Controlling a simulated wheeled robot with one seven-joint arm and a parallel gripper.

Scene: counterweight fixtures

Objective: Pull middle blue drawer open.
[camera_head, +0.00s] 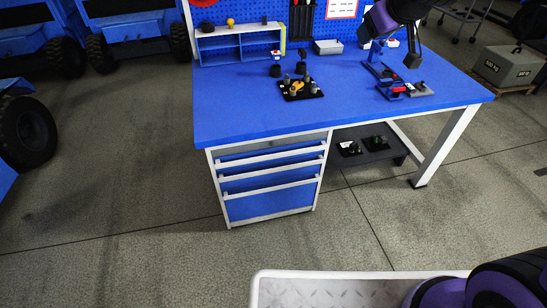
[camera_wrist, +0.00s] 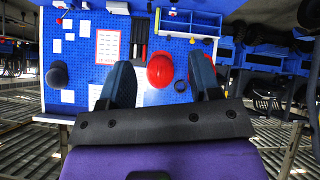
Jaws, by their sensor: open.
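The blue drawer unit (camera_head: 270,203) stands under the left end of the workbench, with white handle bars across its fronts. The middle blue drawer (camera_head: 271,179) is between the upper and lower ones and looks shut, with its handle bar (camera_head: 271,171) clear. My gripper (camera_wrist: 160,78) is open and empty in the wrist view, with its two dark fingers spread apart. My purple arm shows at the upper right of the head view, above the bench and well away from the drawers. The wrist view faces a blue pegboard, so no drawer shows there.
The blue workbench top (camera_head: 240,105) carries a black fixture plate (camera_head: 299,90), a small shelf (camera_head: 240,45) and red-and-blue fixtures at the right. A dark low shelf (camera_head: 368,145) sits right of the drawers. The floor before the drawers is clear. A red helmet (camera_wrist: 160,70) hangs on the pegboard.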

